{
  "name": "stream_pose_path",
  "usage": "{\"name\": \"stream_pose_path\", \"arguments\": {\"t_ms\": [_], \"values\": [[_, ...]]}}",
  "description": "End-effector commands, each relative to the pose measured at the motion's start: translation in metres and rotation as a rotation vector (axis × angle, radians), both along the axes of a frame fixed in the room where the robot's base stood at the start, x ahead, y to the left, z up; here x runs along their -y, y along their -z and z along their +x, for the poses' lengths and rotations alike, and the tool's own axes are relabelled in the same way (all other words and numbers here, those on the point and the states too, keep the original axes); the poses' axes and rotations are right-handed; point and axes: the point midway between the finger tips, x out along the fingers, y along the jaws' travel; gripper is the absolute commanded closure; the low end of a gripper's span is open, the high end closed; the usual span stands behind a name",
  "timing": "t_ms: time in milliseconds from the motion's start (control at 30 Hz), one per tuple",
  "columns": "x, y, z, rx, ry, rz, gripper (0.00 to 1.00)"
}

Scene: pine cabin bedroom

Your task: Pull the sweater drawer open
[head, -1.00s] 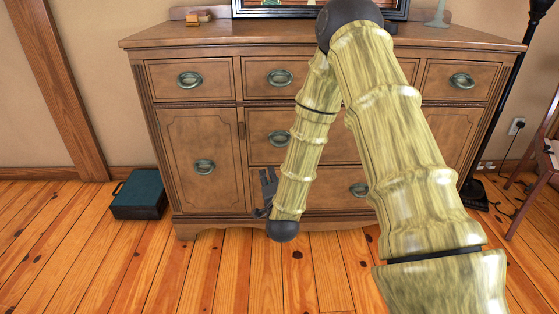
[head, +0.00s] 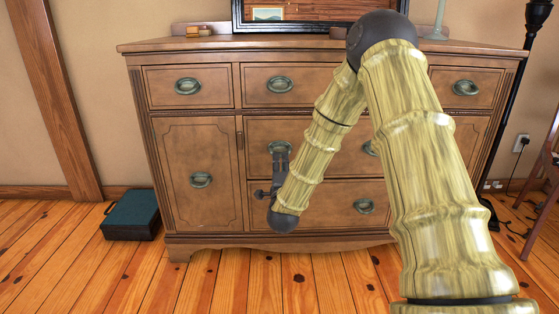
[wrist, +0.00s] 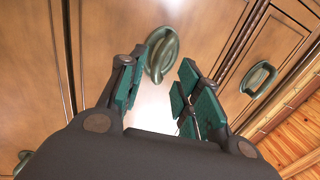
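The wooden dresser (head: 200,145) has several drawers with oval green metal pulls. No label shows which is the sweater drawer. My gripper (head: 280,152) is in front of the left pull of the middle drawer (head: 345,155) in the head view, fingers pointing up at it. In the wrist view my gripper (wrist: 160,88) is open, its green-padded fingers spread apart. A pull (wrist: 162,55) shows between and just beyond the fingertips; I cannot tell if they touch it. The drawers look closed. My arm hides part of the dresser front.
Another pull (wrist: 258,80) shows at the right of the wrist view. A teal box (head: 132,214) stands on the floor left of the dresser. A black lamp pole (head: 535,25) and a chair (head: 545,160) are at the right. The floor in front is clear.

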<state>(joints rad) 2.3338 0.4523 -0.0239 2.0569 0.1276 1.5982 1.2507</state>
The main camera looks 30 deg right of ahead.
Motion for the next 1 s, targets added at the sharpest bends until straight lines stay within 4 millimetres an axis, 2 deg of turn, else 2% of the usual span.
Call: {"name": "stream_pose_path", "arguments": {"t_ms": [100, 300, 500, 767, 800, 967, 1000], "values": [[0.010, -0.001, 0.016, 0.002, 0.001, -0.001, 0.66], [0.022, -0.006, 0.036, 0.001, 0.001, 0.000, 0.66], [0.028, -0.010, 0.045, 0.000, 0.001, 0.000, 0.66], [0.028, -0.010, 0.046, -0.001, 0.000, 0.001, 0.66], [0.028, -0.010, 0.046, -0.001, 0.000, 0.001, 0.68], [0.028, -0.010, 0.046, -0.001, 0.000, 0.001, 0.97], [0.028, -0.010, 0.046, -0.002, 0.000, 0.000, 1.00]]}}
